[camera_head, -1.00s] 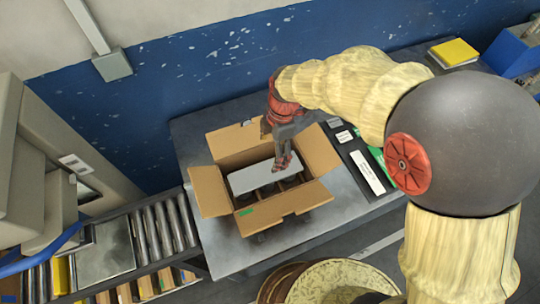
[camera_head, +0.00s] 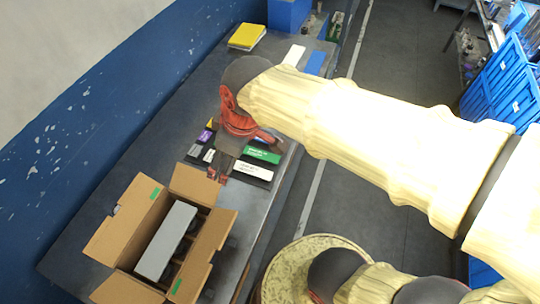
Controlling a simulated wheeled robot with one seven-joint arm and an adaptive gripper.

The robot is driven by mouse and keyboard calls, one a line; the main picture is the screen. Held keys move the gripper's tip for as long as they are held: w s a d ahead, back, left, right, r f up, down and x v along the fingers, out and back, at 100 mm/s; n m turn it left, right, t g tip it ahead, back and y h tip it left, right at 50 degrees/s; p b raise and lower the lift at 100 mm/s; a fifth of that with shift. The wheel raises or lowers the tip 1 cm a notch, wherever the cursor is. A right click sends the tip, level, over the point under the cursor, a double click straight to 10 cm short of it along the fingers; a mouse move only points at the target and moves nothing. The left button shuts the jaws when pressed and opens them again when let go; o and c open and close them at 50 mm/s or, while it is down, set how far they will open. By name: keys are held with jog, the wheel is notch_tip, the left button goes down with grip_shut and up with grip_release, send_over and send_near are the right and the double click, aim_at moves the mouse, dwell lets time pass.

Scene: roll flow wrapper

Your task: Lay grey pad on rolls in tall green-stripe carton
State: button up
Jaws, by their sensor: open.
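The open brown carton (camera_head: 212,240) stands on the dark table with its flaps folded out and green marks on its cardboard. The grey pad (camera_head: 167,240) lies inside it, toward the left wall. Dark shapes, perhaps the rolls, show beside the pad's right edge; what lies under it is hidden. The pad looks roughly flat, but I cannot tell whether it rests fully on the rolls. My gripper (camera_head: 218,174) is open and empty, past the carton's far flap and near the black mat, apart from the pad.
A yellow book (camera_head: 246,36) and a blue bin (camera_head: 288,14) stand at the far end. The table between mat and book is mostly clear.

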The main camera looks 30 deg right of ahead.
jog(key=s+d+r+m+t+h, duration=0.1)
jog(key=s+d+r+m+t, duration=0.1)
jog(key=s+d+m, duration=0.5)
jog(key=shift+d+m, duration=0.35)
jog(key=shift+m, duration=0.25)
jog(key=shift+s, duration=0.1)
